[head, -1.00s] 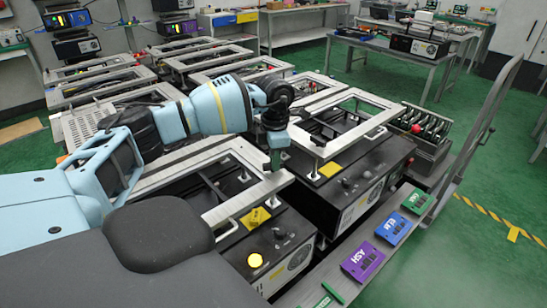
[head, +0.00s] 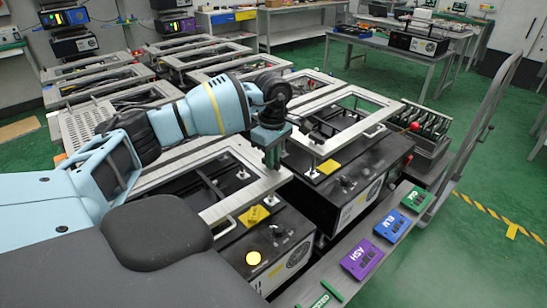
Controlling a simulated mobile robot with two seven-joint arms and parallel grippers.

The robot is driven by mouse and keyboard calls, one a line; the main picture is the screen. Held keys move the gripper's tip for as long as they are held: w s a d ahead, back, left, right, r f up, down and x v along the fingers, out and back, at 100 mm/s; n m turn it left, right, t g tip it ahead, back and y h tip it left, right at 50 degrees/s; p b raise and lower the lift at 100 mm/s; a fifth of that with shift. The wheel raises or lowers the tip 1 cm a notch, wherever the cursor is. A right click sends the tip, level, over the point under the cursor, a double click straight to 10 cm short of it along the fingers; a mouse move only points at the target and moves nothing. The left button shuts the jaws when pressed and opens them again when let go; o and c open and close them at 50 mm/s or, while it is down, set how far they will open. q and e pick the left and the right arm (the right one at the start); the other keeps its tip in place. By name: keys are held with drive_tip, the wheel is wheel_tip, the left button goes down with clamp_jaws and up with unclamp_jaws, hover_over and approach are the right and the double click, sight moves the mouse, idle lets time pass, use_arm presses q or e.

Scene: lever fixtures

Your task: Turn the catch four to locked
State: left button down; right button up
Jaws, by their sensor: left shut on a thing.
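My left gripper (head: 271,156) points down at the near right corner of a pale metal frame (head: 238,208). It is shut on a small part there, apparently a catch, which the fingers hide. I cannot read a number on it, nor tell its position. My right gripper is not in view.
A second frame (head: 373,136) on a black box stands close on the right. Purple (head: 362,258), blue (head: 393,225) and green (head: 416,199) plates lie on a grey rail, with an upright bar (head: 490,115) at its far end. Several more frames stand behind.

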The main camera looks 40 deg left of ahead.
use_arm(q)
drive_tip(key=shift+m, duration=1.1)
drive_tip(key=c, duration=1.4)
unclamp_jaws()
drive_tip(key=shift+c, duration=0.2)
drive_tip(key=shift+r, duration=3.95)
